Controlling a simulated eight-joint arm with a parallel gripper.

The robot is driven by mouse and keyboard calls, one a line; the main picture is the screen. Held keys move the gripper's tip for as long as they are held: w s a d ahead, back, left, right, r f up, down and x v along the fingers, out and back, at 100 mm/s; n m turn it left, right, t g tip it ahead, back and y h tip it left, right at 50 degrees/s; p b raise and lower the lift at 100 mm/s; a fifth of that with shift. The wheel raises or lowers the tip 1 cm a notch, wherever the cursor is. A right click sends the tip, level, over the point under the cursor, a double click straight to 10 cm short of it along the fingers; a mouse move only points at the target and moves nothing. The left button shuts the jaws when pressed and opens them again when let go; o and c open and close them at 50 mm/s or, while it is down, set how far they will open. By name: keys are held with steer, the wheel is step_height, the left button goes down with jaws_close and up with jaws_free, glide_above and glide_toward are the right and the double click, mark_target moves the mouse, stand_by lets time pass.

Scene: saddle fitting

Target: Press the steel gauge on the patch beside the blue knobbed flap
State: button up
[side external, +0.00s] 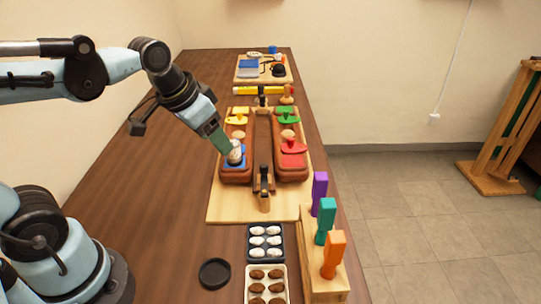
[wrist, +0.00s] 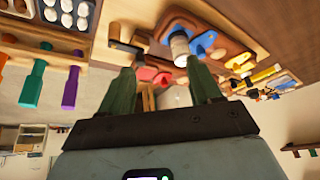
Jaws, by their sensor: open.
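The steel gauge (side external: 236,153), a pale silvery cylinder, is at the blue knobbed flap (side external: 235,165) on the left brown pad in the side view. In the wrist view the gauge (wrist: 180,48) appears beyond my fingertips, in front of the blue flap (wrist: 203,43). Whether it touches the flap or the pad is unclear. A tan oval patch (side external: 239,134) lies between the blue and yellow flaps; it also shows in the wrist view (wrist: 218,54). My gripper (side external: 224,142) is open, its green fingers apart in the wrist view (wrist: 163,80), close to the gauge.
The yellow flap (side external: 238,115) is farther along the left pad. Red (side external: 291,147) and green (side external: 289,116) flaps are on the right pad. A wooden rack (side external: 323,268) with upright coloured handles and trays of small items are nearer.

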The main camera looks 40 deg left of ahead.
steer(key=s+f+t, duration=0.1)
steer(key=s+d+f+t, duration=0.1)
steer(key=shift+s+f+n, duration=0.2)
steer(key=shift+f+n, duration=0.15)
steer(key=shift+n, duration=0.05)
steer(key=shift+r, duration=0.1)
steer(key=c, duration=0.4)
steer(key=shift+w+a+r, duration=0.15)
steer(key=shift+w+r, duration=0.1)
steer(key=shift+c, duration=1.1)
steer(key=shift+w+a+r+n+g, duration=0.2)
steer(key=shift+w+r+g, duration=0.3)
steer(key=shift+w+r, duration=0.1)
steer(key=shift+w+a+r+n+g, duration=0.15)
steer(key=shift+w+r+n+g, duration=0.05)
steer(key=shift+w+r+g, duration=0.35)
jaws_close()
steer(key=n+g, duration=0.2)
steer(key=g, duration=0.3)
glide_toward(233, 143)
steer(key=shift+w+a+f, duration=0.1)
steer(key=shift+f, duration=2.55)
